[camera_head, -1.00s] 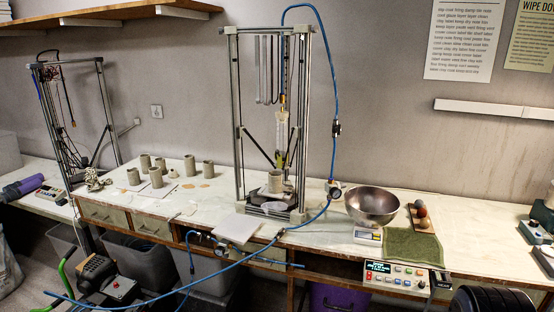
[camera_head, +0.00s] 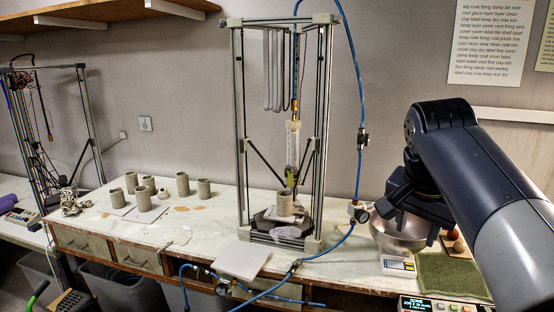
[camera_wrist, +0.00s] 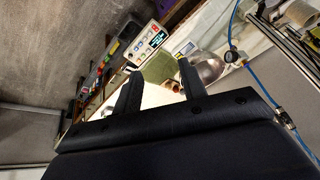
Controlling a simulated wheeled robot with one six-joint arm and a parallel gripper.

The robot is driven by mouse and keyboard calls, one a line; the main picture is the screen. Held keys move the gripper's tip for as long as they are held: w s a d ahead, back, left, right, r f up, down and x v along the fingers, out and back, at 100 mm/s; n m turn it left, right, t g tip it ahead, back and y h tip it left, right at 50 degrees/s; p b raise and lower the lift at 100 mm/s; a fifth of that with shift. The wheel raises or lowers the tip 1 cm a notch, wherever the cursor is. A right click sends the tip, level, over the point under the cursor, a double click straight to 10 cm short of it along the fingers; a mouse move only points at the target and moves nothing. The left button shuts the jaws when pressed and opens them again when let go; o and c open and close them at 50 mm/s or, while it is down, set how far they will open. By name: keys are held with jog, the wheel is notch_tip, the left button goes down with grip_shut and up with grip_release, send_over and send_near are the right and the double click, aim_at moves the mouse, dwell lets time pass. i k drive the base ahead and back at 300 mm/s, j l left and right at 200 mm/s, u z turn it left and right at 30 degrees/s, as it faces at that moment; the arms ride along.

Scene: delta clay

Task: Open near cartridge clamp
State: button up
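The tall delta printer (camera_head: 238,120) stands on the bench in the middle of the head view. A clear cartridge (camera_head: 292,145) hangs upright inside its frame, with a brass fitting on top and a blue hose (camera_head: 359,100) running nearby. The cartridge's clamp is too small to make out, so I cannot tell whether it is open or shut. My gripper (camera_head: 412,205) is right of the printer, over the metal bowl, apart from the cartridge. In the wrist view my gripper (camera_wrist: 160,68) has its two fingers spread wide with nothing held between them.
The metal bowl (camera_head: 400,238), a scale (camera_head: 398,265), a green towel (camera_head: 450,277) and a control box (camera_head: 440,304) lie at the right. A gauge (camera_head: 359,213) is on the hose beside the printer. Clay cups (camera_head: 182,184) stand left. A white tile (camera_head: 241,260) lies at the front edge.

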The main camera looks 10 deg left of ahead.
aim_at(290, 173)
jog(key=i+j, duration=0.45)
jog(key=j, duration=0.15)
jog(key=i+j, duration=0.5)
jog(key=i+j+z, duration=0.1)
jog(key=i+j, duration=0.35)
jog(key=j, duration=0.2)
